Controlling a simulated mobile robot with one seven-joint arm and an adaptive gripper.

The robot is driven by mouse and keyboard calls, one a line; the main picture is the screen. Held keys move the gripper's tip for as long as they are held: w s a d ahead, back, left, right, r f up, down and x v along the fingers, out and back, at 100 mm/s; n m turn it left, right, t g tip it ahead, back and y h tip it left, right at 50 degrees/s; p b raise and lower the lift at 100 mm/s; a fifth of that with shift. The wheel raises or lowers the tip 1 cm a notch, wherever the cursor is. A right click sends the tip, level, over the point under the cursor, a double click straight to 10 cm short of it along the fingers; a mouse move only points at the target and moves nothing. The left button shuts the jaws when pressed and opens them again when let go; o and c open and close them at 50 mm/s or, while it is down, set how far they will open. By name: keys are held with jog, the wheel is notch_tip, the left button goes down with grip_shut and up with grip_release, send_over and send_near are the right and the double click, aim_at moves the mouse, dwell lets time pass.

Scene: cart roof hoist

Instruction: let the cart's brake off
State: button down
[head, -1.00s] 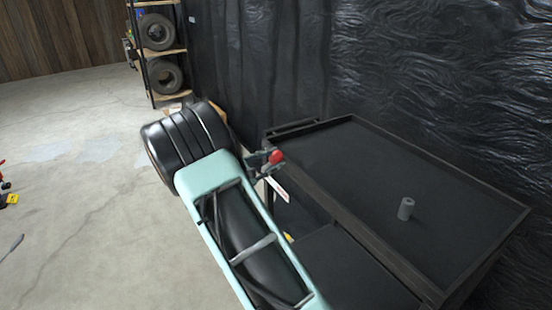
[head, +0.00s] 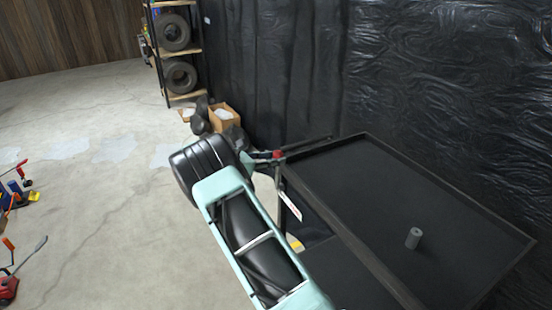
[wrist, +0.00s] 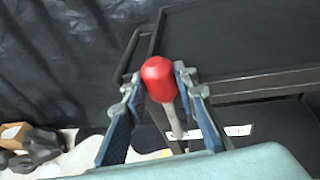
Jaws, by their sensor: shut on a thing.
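The black cart (head: 440,180) stands at right in the head view, with a flat rimmed top and a lower shelf. Its brake lever has a red knob (wrist: 158,78) on a grey shaft (wrist: 174,118). The red knob also shows in the head view (head: 277,154), by the cart's far left corner. My gripper (wrist: 160,88) is shut on the lever just at the red knob, one finger on each side. The shaft runs down between the fingers.
A grey cylinder (head: 413,238) stands on the cart top. A cardboard box (head: 224,118) sits beyond my arm, near a tyre rack (head: 175,75). Black sheeting covers the wall behind the cart. Open concrete floor lies at left, with red tools (head: 8,288) at its edge.

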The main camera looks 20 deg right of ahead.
jog(key=shift+w+r, duration=0.1)
jog(key=shift+w, duration=0.05)
dwell(0.3)
jog(key=c, duration=1.5)
grip_release()
jog(key=shift+c, duration=0.2)
jog(key=shift+a, duration=0.1)
jog(key=v, duration=1.2)
